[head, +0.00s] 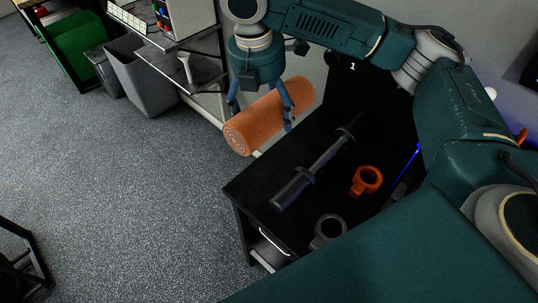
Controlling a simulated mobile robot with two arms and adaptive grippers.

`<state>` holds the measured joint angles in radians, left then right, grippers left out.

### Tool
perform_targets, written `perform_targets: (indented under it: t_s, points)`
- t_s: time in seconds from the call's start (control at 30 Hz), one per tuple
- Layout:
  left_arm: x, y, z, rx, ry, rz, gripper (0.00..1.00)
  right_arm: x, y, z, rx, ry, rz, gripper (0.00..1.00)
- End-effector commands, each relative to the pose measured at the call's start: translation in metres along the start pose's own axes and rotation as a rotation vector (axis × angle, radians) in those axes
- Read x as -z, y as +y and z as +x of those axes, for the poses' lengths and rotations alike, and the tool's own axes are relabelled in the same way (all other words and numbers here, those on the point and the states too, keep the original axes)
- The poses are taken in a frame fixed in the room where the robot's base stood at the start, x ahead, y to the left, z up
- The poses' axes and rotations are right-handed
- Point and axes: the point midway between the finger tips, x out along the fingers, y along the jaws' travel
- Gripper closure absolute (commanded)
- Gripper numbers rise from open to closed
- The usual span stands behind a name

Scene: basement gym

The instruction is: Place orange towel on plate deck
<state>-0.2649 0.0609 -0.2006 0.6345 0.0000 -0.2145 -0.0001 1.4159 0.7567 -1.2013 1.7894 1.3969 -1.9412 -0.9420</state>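The orange towel (252,128) is a roll with its spiral end toward the lower left. My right gripper (262,118) comes down over it from above, with one blue finger on each side, and appears shut on it. The towel is over the far left edge of a black deck (255,196), which looks like the plate deck; I cannot tell how far above it. The gripper hides part of the roll. My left gripper is not in view.
A dumbbell bar (318,165), an orange collar (366,181) and a grey collar (328,230) lie on the deck. A shelf unit (190,68), grey bin (142,78) and green box (80,42) stand at upper left.

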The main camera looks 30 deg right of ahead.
Motion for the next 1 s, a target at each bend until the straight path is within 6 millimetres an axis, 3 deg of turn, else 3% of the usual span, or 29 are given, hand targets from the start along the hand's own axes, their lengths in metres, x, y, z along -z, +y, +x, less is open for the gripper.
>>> perform_targets:
  t_s: [0.3, 0.37, 0.47, 0.73, 0.87, 1.0]
  points:
    - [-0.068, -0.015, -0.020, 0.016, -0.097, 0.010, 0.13, 0.012, -0.002, 0.081, 0.006, 0.000, 0.000, 0.48]
    - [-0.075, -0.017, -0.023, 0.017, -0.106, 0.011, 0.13, 0.014, -0.002, 0.097, 0.005, 0.000, 0.000, 0.48]
    - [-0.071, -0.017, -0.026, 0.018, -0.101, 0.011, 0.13, 0.018, -0.001, 0.119, 0.004, 0.000, 0.000, 0.48]
    - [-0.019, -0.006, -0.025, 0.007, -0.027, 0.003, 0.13, 0.022, 0.000, 0.149, 0.002, 0.000, 0.000, 0.48]
    - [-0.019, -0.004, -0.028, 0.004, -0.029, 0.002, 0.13, 0.025, -0.001, 0.168, 0.003, 0.000, 0.000, 0.48]
    - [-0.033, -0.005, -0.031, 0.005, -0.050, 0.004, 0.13, 0.027, 0.000, 0.184, 0.001, -0.001, -0.001, 0.48]
